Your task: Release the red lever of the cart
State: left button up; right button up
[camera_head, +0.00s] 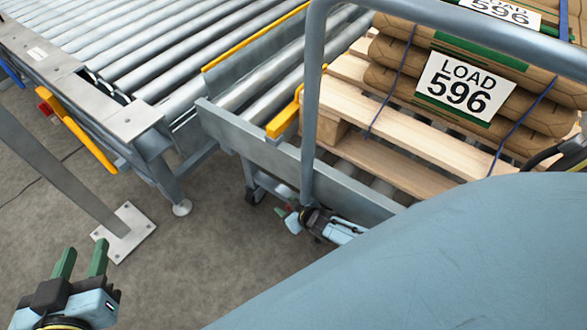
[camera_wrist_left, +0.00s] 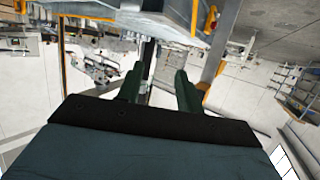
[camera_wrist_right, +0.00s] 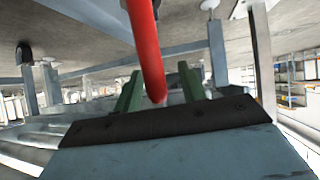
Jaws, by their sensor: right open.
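The cart (camera_head: 285,158) is a grey roller frame with a tall bent tube handle, and it bears a loaded pallet. Its red lever (camera_wrist_right: 146,45) comes down from the top of the right wrist view, and its lower end lies between the green fingers. My right gripper (camera_wrist_right: 158,90) is open around the lever; contact cannot be told. In the head view, the same gripper (camera_head: 288,211) is low beside the handle's foot, with only a small bit of red showing. My left gripper (camera_head: 82,260) is open and empty over the floor at the lower left.
A wooden pallet (camera_head: 400,165) carries brown sacks labelled LOAD 596 (camera_head: 465,85). A roller conveyor (camera_head: 160,45) with yellow guards stands at the upper left. A grey post with a floor plate (camera_head: 124,232) stands near my left gripper. Bare floor lies between.

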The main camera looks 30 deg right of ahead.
jog(key=shift+p+v, duration=0.9)
jog(key=shift+v, duration=0.35)
pick_arm(q)
jog(key=s+a+f+g+y+p, duration=0.1)
jog(key=s+a+f+g, duration=0.2)
jog(key=s+f+g, duration=0.2)
jog(key=s+a+f+g+y+p, duration=0.2)
jog(key=s+a+f+g, duration=0.1)
jog(key=s+f+g, duration=0.2)
jog(key=shift+s+a+f+n+g+y, duration=0.35)
jog(key=shift+s+f, duration=0.6)
jog(key=shift+f, duration=0.8)
pick_arm(e)
jog(key=shift+v, duration=2.35)
jog(key=shift+a, duration=0.1)
